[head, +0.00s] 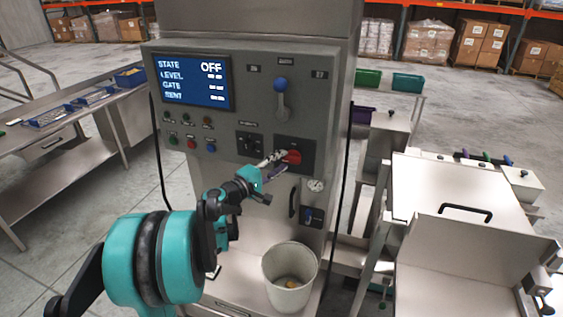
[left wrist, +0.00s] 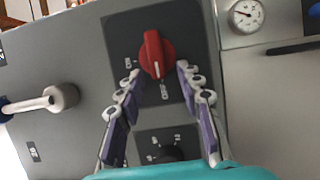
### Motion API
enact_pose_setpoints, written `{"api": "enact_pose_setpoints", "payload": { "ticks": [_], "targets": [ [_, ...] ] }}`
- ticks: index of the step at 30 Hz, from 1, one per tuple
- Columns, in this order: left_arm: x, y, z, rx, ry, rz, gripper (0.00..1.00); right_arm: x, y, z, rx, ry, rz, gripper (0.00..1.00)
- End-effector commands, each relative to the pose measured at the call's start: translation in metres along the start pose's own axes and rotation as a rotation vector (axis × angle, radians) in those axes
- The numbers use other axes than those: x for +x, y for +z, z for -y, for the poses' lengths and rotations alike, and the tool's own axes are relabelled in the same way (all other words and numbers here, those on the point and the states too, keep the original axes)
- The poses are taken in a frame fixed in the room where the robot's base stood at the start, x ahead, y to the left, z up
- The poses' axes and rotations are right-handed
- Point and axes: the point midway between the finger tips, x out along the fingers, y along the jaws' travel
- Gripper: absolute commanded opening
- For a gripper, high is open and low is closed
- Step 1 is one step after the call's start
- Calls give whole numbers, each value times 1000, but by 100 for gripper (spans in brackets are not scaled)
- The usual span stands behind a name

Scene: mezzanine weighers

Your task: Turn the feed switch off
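A red rotary switch (head: 293,157) sits on a dark square plate on the grey machine front; I cannot read a name for it. In the left wrist view the red knob (left wrist: 154,53) has its grip ridge nearly upright in the picture, with small labels at its left and below. My left gripper (head: 272,163) is in front of this plate, just left of the knob. In the left wrist view my left gripper (left wrist: 158,80) is open, with one finger on each side below the knob and nothing between them. My right gripper is out of view.
The display (head: 194,81) reads STATE OFF. A blue-knobbed lever (head: 281,100) is above the switch, and a black selector (head: 249,144) is to its left. A pressure gauge (head: 315,186) is below right. A white bucket (head: 289,291) stands below. Steel benches flank the machine.

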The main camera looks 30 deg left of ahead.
Motion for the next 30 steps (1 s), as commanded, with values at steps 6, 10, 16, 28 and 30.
{"api": "enact_pose_setpoints", "payload": {
  "ticks": [6, 10, 16, 28, 30],
  "targets": [
    [-47, -1, 0, 0, 0, -6, 36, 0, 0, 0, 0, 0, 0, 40],
    [-75, -1, 0, 0, 0, -5, 36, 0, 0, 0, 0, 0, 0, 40],
    [-102, 0, 0, 0, 0, -3, 36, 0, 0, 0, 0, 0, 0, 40],
    [-108, 0, 0, -1, 0, -1, 36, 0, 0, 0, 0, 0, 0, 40],
    [-108, 0, 0, -1, 0, -1, 36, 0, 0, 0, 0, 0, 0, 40]
  ]
}}
